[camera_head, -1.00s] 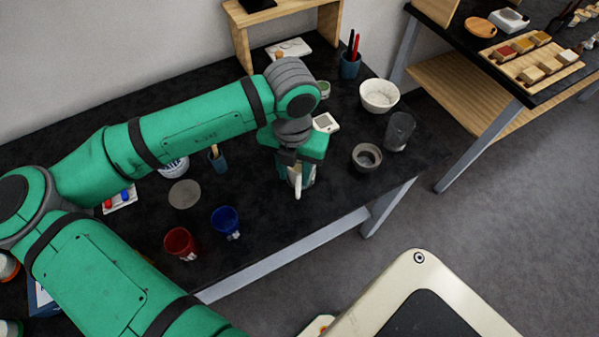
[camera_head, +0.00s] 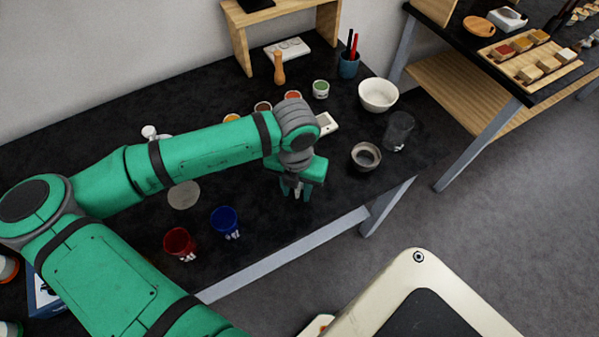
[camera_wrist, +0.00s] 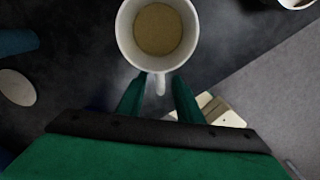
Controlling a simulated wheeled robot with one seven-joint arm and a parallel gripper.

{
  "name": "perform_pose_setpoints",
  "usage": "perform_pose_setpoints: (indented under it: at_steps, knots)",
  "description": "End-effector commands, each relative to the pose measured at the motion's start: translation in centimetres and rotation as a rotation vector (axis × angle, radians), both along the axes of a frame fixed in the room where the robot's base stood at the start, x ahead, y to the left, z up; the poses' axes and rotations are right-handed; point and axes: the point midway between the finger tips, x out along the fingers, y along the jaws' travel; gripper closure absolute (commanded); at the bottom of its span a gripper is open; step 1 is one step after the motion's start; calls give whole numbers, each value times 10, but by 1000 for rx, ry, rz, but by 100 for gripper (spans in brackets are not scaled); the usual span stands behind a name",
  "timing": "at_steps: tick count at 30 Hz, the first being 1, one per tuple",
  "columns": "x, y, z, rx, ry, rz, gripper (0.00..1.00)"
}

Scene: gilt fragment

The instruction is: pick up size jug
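The size jug (camera_wrist: 157,30) is most likely the white, handled vessel with tan contents in the wrist view. It stands open side up just beyond my gripper (camera_wrist: 157,98). The fingers are apart, and the jug's handle points back toward the gap between them. I cannot tell whether either finger touches the handle. In the head view my gripper (camera_head: 297,190) points down over the dark table near its front edge. A small pale patch shows between the fingers there; the rest of the jug is hidden by my wrist.
A flat device (camera_head: 326,124) and small jar (camera_head: 320,88) lie behind.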

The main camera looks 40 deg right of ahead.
Motion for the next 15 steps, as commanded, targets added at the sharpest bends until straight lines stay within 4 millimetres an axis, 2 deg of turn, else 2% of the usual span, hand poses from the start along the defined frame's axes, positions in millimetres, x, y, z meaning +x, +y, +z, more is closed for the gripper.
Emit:
perform_pose_setpoints:
  at_steps: [1,3,4,15]
  knots:
    - [0,0,0,0,0,0,79]
    - [0,0,0,0,0,0,96]
    - [0,0,0,0,0,0,100]
    - [0,0,0,-1,-1,0,100]
